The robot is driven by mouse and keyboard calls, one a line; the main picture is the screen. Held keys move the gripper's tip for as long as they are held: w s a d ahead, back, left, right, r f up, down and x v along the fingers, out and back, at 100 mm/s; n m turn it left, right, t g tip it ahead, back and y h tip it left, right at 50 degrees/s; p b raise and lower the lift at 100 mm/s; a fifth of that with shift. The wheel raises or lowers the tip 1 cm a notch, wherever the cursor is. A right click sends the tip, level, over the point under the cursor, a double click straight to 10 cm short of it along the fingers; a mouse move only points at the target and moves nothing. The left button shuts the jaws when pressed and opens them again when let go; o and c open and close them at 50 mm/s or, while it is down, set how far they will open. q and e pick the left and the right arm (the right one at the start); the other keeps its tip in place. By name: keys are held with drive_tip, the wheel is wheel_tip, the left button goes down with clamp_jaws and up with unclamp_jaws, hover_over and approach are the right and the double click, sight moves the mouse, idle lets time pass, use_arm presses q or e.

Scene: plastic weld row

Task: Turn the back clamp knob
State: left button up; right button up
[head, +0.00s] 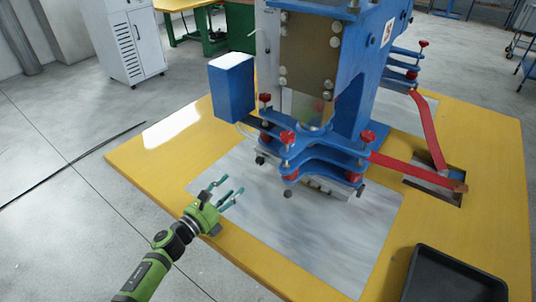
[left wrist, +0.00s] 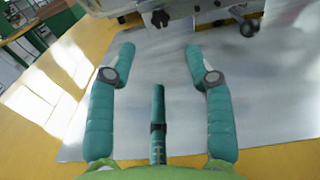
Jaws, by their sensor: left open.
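A blue press stands on the yellow table with several red clamp knobs. One red knob (head: 265,97) is at the left of its lower clamp plate, another red knob (head: 287,137) at the front, and another red knob (head: 368,136) at the right. A red knob (head: 423,43) stands on a rear bracket. I cannot tell which one is the back clamp knob. My left gripper (head: 228,190) has teal fingers, is open and empty, and is left of the press, apart from it. Its spread fingers also show in the left wrist view (left wrist: 159,65). My right gripper is not in view.
A grey metal sheet (head: 345,232) covers the middle of the yellow table (head: 150,168). A black tray (head: 455,280) sits at the front right. Red bars (head: 428,128) extend right of the press. A blue box (head: 231,88) sticks out on its left.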

sight(259, 162)
use_arm(q)
drive_tip(key=shift+w+d, duration=0.15)
drive_tip(key=shift+w, duration=0.05)
drive_tip(key=x, duration=0.4)
drive_tip(key=shift+r, duration=0.1)
drive_tip(key=b+x, duration=0.2)
drive_tip(key=x, duration=0.4)
drive_tip(key=shift+w+d+b, duration=0.15)
drive_tip(key=shift+w+b, duration=0.1)
drive_tip(key=shift+b, duration=0.1)
drive_tip(key=shift+w+d, duration=0.45)
drive_tip(key=shift+w, duration=0.1)
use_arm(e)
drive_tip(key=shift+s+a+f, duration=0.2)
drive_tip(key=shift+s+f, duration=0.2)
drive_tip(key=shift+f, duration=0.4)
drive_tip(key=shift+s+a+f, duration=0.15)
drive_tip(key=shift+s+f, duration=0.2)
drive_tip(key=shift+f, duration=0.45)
use_arm(q)
clamp_jaws()
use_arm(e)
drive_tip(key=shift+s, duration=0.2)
